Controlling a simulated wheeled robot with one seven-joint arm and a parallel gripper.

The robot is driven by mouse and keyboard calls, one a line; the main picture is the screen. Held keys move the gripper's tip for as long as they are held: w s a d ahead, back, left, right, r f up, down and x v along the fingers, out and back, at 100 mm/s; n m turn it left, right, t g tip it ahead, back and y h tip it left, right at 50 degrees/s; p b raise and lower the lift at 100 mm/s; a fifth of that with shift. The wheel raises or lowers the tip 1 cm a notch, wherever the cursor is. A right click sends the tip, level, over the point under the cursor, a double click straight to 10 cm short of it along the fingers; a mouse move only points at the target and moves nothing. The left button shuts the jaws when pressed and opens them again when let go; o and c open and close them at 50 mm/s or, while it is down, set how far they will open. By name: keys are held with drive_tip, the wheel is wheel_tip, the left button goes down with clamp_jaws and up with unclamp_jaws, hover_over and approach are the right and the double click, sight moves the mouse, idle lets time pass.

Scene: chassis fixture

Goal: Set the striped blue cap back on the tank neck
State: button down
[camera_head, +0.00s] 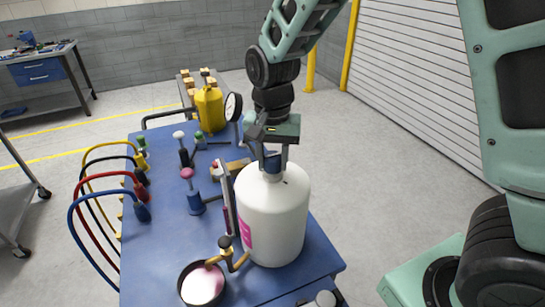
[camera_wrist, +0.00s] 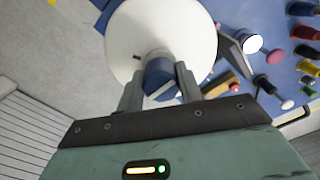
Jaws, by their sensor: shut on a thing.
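The white tank (camera_head: 272,220) stands upright on the blue cart, with a pink label on its left side. It also shows in the wrist view (camera_wrist: 160,35). My gripper (camera_head: 272,163) points down at the top of the tank, its fingers on either side of the blue cap (camera_head: 272,166). In the wrist view, my gripper (camera_wrist: 159,82) is shut on the blue cap (camera_wrist: 158,72), which has a pale stripe. The cap is right at the neck, in line with it from above. The fingers partly hide it, and I cannot tell whether it is fully seated.
The blue cart top (camera_head: 165,235) holds a yellow can (camera_head: 209,107), a round gauge (camera_head: 233,107), knobbed fittings and a bowl (camera_head: 201,284) with a brass fitting beside it. Coloured hoses (camera_head: 78,205) arch off the left edge. The floor right of the cart is clear.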

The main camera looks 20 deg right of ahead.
drive_tip(key=shift+f+b, duration=0.3)
drive_tip(key=shift+f, duration=0.2)
drive_tip(key=c, duration=0.8)
unclamp_jaws()
drive_tip(key=shift+c, duration=0.2)
wheel_tip(320, 180, up, 6)
drive_tip(key=p, duration=0.5)
drive_tip(key=shift+r+p, duration=0.1)
drive_tip(key=shift+p, duration=0.25)
